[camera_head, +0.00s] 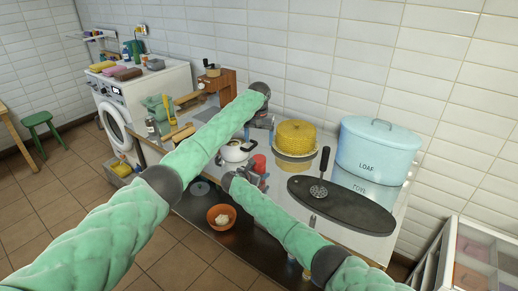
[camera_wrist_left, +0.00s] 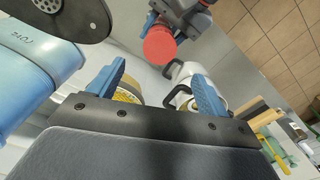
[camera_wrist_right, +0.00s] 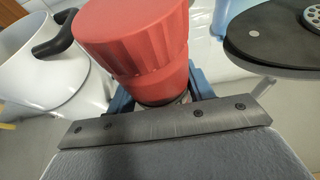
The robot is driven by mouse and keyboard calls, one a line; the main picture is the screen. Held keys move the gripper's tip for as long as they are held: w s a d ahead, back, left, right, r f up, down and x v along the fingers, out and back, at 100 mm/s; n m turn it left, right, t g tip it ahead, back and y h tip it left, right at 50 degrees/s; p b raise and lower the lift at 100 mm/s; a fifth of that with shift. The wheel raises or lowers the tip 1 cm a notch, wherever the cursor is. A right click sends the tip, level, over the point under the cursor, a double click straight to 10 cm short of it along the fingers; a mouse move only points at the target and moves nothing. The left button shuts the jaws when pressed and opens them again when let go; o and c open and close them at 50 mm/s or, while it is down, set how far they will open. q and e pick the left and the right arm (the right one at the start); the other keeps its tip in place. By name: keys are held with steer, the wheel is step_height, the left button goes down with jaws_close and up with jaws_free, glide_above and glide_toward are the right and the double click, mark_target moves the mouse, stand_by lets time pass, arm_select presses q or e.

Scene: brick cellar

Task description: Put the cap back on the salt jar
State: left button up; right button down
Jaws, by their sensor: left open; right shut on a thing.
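A red ridged cap (camera_wrist_right: 130,40) fills the top middle of the right wrist view. It also shows as a round red face in the left wrist view (camera_wrist_left: 160,45) and as a small red shape in the head view (camera_head: 260,162). My right gripper (camera_head: 250,178) is shut just below the red part. A sliver of grey shows between its fingers there, and I cannot tell whether it is the salt jar. My left gripper (camera_wrist_left: 153,88) is open and empty, above and behind the right one. No separate salt jar can be made out.
Behind are a yellow woven cover (camera_head: 296,136) and a blue bread bin (camera_head: 378,148). A black board (camera_head: 345,207) with a skimmer lies to the right. An orange bowl (camera_head: 221,217) sits below, at the front.

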arm_select(q)
steer(key=shift+r, duration=1.15)
arm_select(e)
steer(key=shift+c, duration=2.4)
jaws_free()
steer(key=shift+s+a+r+b, duration=0.1)
steer(key=shift+s+a+b, duration=0.2)
steer(key=shift+s+a, duration=0.15)
arm_select(q)
step_height(320, 180, down, 3)
steer(key=shift+r+b, duration=0.2)
steer(key=shift+b, duration=0.8)
arm_select(e)
steer(key=v, duration=0.6)
steer(key=shift+s+a+r, duration=0.1)
steer(key=shift+s+r, duration=0.05)
steer(key=shift+s, duration=0.05)
